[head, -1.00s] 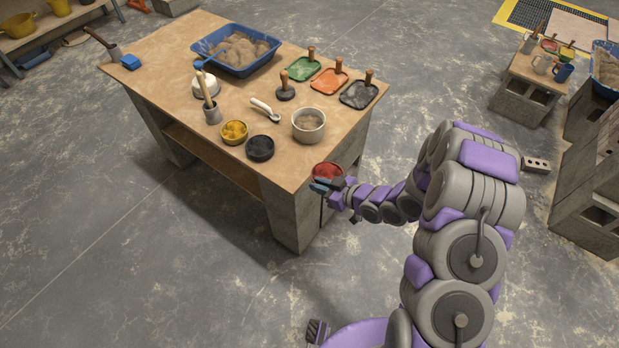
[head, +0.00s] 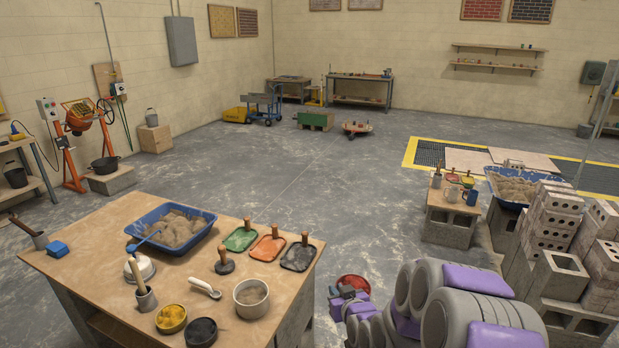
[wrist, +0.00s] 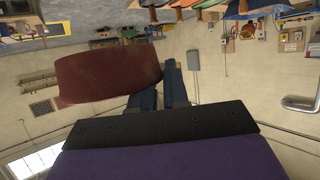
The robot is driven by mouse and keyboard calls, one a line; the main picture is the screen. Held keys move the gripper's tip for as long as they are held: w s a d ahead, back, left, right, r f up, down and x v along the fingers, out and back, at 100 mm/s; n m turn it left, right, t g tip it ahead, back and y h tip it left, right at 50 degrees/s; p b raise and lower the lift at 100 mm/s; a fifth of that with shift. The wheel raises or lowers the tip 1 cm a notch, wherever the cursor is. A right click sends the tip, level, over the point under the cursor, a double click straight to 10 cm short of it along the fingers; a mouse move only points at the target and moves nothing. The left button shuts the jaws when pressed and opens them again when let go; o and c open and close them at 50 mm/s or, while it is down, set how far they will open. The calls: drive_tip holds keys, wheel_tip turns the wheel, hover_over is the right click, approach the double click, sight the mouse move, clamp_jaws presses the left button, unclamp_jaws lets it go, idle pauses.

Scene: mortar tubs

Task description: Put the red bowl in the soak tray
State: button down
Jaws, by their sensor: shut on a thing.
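The red bowl (head: 353,283) is held by my gripper (head: 340,297), to the right of the workbench and clear of its edge. In the wrist view the bowl (wrist: 105,78) shows from the side as a dark red wall. My gripper's blue fingers (wrist: 160,88) are closed at the bowl's right end. No container is clearly marked as the soak tray. A blue tub (head: 170,232) with sandy mortar stands on the workbench, and another blue tub (head: 497,203) with mortar stands at the right. I cannot tell whether either is the tray.
The workbench (head: 85,257) also carries a metal pot (head: 251,299), a yellow bowl (head: 171,319), a black bowl (head: 201,332) and several hand floats. A small stand (head: 450,225) with cups and stacked blocks (head: 552,222) are at the right. Open floor lies behind the workbench.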

drive_tip(key=d+r+m+h, duration=0.1)
drive_tip(key=d, duration=0.1)
drive_tip(key=d+r+m+h, duration=0.1)
drive_tip(key=d+r, duration=0.1)
drive_tip(key=d+r+m+h, duration=0.1)
drive_tip(key=d, duration=0.1)
drive_tip(key=shift+s+r+t+h, duration=0.2)
drive_tip(key=shift+s+t+h, duration=0.1)
drive_tip(key=shift+h, duration=0.1)
